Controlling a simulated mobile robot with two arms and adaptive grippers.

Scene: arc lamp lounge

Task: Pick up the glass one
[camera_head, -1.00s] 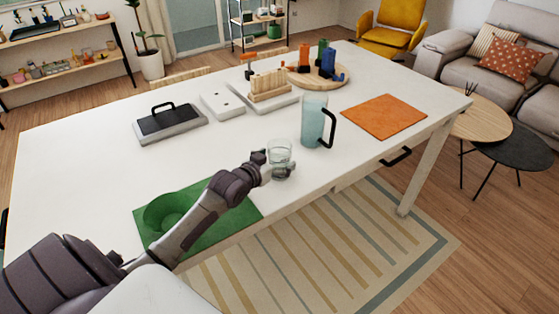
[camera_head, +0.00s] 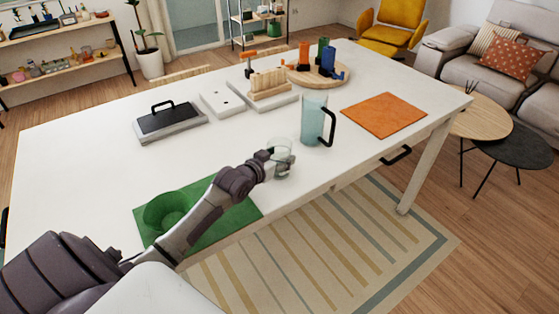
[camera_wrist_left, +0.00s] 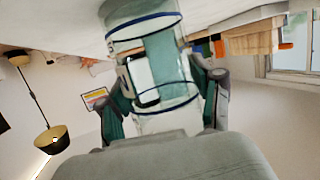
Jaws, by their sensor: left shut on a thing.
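A clear drinking glass (camera_head: 280,149) is at the front edge area of the white table (camera_head: 80,170). My left gripper (camera_head: 279,162) is around it and shut on its wall. In the left wrist view the glass (camera_wrist_left: 150,60) fills the middle between my fingers, with blue lines at its rims. The glass looks upright; I cannot tell whether its base touches the table. My right gripper is not in view.
A pale blue pitcher (camera_head: 313,120) with a black handle stands just right of the glass. A green bowl (camera_head: 166,212) sits on a green mat (camera_head: 237,209) below my left arm. An orange mat (camera_head: 384,115) lies at right. White trays and a round wooden board (camera_head: 334,83) are farther back.

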